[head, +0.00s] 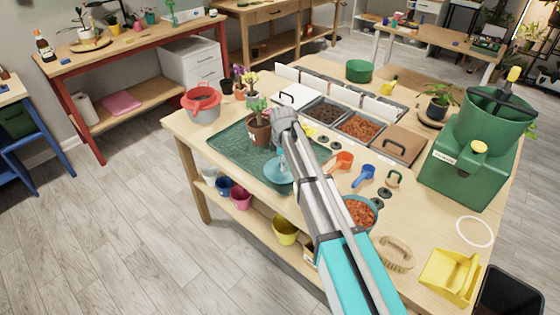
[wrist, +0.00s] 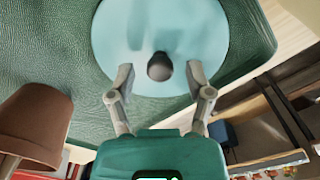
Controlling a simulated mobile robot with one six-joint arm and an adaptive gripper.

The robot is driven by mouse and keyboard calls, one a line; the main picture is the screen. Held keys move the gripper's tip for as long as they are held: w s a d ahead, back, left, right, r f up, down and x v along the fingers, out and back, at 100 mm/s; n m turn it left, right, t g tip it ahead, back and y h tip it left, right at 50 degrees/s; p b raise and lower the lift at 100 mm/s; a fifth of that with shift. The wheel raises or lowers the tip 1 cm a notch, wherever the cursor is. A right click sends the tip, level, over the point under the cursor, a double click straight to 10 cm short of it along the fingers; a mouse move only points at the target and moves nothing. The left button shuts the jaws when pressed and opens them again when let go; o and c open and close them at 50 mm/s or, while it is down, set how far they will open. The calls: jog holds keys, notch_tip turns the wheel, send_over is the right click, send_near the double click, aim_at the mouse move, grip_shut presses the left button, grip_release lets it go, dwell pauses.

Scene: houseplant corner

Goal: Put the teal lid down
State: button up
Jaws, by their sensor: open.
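The teal lid (head: 276,174) is a round light-blue disc near the front edge of the dark green mat (head: 222,150). In the wrist view the lid (wrist: 115,45) appears flat on the mat, with a dark round knob (wrist: 159,66) at its centre. My gripper (wrist: 159,80) is open, its two fingers spread on either side of the knob with clear gaps. In the head view my gripper (head: 283,157) is just above the lid, and my arm hides part of that area.
A brown pot with a plant (head: 259,130) stands on the mat close to the lid. An orange scoop (head: 341,161) and a blue scoop (head: 364,175) lie to the right. Soil bins (head: 360,127) stand behind. The mat's left part is clear.

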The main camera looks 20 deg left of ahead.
notch_tip(320, 180, up, 11)
jog(key=p, duration=1)
jog(key=shift+s+d, duration=0.1)
dwell(0.8)
jog(key=s+d+m, duration=0.5)
jog(key=d+m, duration=0.2)
jog(key=d, duration=0.7)
jog(key=s+d+m, duration=0.6)
jog(key=d+m, duration=0.2)
jog(key=d, duration=0.6)
jog(key=s+d+m, duration=0.6)
jog(key=d+m, duration=0.1)
jog(key=d, duration=0.7)
jog(key=shift+m, duration=0.3)
